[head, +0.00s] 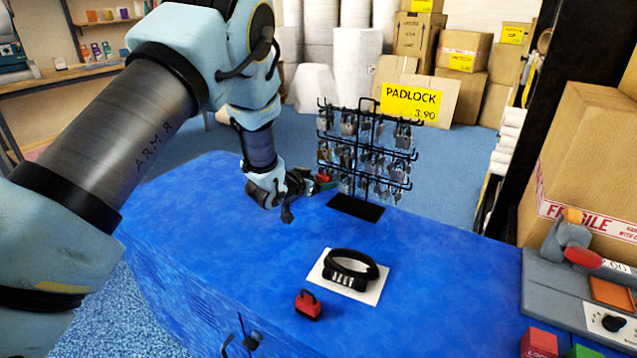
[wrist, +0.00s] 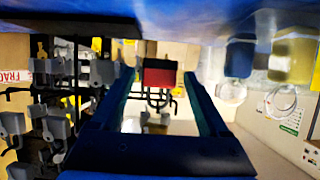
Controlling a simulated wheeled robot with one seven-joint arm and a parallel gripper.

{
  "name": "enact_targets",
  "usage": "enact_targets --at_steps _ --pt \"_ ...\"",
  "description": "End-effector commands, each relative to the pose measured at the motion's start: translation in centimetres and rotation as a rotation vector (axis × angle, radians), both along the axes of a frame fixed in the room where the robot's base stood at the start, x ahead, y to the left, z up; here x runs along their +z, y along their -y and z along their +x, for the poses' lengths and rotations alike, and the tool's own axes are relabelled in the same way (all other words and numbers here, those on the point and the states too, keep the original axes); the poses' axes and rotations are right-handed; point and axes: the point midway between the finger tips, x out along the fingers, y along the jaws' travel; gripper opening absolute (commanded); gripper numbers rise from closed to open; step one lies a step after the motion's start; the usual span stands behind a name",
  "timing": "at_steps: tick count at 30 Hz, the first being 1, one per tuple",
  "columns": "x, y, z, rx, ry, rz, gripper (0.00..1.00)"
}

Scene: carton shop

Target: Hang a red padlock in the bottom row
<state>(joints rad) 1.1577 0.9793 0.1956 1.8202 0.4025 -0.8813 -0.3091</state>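A red padlock (head: 325,178) is at the tips of my gripper (head: 316,182), by the left side of the black display rack, about level with its bottom row. Whether the held padlock touches a hook is unclear.
A black lock (head: 350,270) with letters lies on a white card on the table. A yellow padlock price sign (head: 411,102) is behind the rack. A grey device (head: 585,285) stands at the right, by large cartons. The table's left part is clear.

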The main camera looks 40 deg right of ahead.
Motion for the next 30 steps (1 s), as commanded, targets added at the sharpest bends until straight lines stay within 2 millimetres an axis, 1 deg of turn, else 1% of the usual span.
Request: enact_targets --at_steps 1,2,3,10,13,17,24,27,30 --pt "0.0 0.0 0.0 0.0 0.0 0.0 0.85" --pt "0.0 0.0 0.0 0.0 0.0 0.0 0.88" --pt "0.0 0.0 0.0 0.0 0.0 0.001 0.9" --pt "-0.1 -0.1 0.0 0.0 -0.001 0.002 0.9" --pt "0.1 -0.7 -0.1 0.001 -0.001 0.002 0.9" --pt "0.9 -2.4 -0.5 0.003 -0.001 0.001 0.9" --pt "2.8 -6.6 -1.7 0.001 -0.001 0.0 0.9" --pt "3.4 -8.0 -2.0 0.003 -0.001 0.0 0.9" --pt "3.9 -8.9 -2.3 0.001 -0.001 0.0 0.9"
